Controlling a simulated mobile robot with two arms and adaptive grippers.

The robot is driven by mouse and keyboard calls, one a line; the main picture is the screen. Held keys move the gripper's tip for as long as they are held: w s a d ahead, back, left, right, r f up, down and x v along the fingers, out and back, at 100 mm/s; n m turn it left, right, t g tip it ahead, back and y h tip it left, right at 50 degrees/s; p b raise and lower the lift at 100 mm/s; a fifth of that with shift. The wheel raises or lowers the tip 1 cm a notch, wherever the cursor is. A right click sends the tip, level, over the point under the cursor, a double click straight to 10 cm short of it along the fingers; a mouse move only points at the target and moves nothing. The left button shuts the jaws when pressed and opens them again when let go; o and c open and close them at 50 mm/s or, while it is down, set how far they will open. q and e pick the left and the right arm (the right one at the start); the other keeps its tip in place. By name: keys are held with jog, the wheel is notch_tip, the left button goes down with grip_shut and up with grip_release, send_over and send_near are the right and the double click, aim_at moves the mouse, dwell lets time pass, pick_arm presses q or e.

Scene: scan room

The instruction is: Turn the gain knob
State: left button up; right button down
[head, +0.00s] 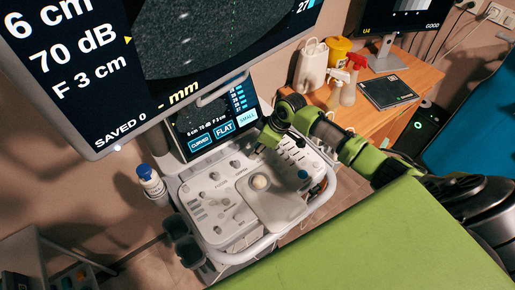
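The ultrasound console's light grey control panel (205,212) is in the middle of the head view, with several small knobs on its left part. One knob (214,176) is near the upper left, but the labels are too small to tell which is the gain knob. My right gripper (262,146) points down at the panel's back edge, below the small touch screen's right side. Its fingertips are small and dark, so contact and opening cannot be told. My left gripper is not in view.
The large monitor (85,70) reads 6 cm, 70 dB, F 3 cm. The touch screen (205,125) shows CURVED, FLAT and SMALL. A blue-capped bottle (151,182) stands at the panel's left. A wooden desk (385,118) carries bottles at the back right. A green surface (390,240) fills the front.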

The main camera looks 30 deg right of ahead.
jog(key=c, duration=1.8)
grip_release()
jog(key=shift+o, duration=0.2)
jog(key=v, duration=1.2)
jog(key=shift+s, duration=0.1)
